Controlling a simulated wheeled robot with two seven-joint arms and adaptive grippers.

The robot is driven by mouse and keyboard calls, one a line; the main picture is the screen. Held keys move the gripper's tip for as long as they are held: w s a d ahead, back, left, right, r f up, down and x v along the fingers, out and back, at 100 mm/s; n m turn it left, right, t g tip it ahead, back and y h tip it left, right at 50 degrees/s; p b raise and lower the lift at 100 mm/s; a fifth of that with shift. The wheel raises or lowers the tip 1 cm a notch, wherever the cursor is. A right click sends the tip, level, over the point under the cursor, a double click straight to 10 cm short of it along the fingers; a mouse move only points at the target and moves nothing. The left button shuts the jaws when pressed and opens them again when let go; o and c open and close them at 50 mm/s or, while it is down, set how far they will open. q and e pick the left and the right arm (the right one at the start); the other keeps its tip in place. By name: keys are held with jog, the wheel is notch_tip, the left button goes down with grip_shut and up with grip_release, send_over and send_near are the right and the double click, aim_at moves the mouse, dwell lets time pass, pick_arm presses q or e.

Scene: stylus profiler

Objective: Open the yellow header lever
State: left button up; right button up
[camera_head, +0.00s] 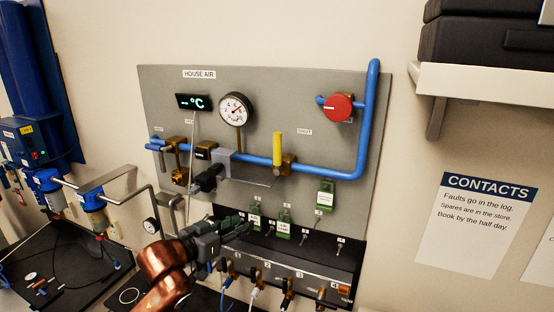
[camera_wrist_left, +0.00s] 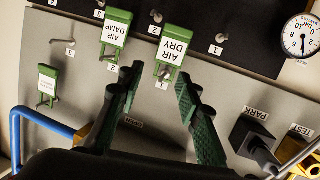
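The yellow header lever (camera_head: 278,147) stands upright on a brass valve (camera_head: 286,164) on the blue header pipe (camera_head: 325,173), at the middle of the grey HOUSE AIR panel. My left gripper (camera_head: 243,229) is low in front of the panel, below and left of the lever and apart from it. In the left wrist view the fingers (camera_wrist_left: 160,78) are spread with nothing held between them. The green AIR DRY tag (camera_wrist_left: 173,45) shows beyond the tips. I cannot make out the lever in that view. My right gripper is not in view.
Green tags (camera_head: 327,194) hang on hooks below the pipe. A clear plate (camera_head: 252,176) juts out left of the lever's valve. A gauge (camera_head: 233,109) and a red knob (camera_head: 339,107) are higher up. A black outlet strip (camera_head: 290,262) lies below.

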pick_arm(q)
jog(key=s+d+r+m+h, duration=0.1)
jog(key=s+d+r+h, duration=0.15)
jog(key=r, duration=1.15)
jog(key=m+h+p, duration=0.1)
send_near(275, 146)
jog(key=x, duration=0.4)
jog(key=p+x, duration=0.3)
jog(key=x, duration=0.3)
jog(key=shift+w, duration=0.1)
jog(key=shift+w+d+f, duration=0.1)
jog(key=shift+w+d, duration=0.25)
grip_shut()
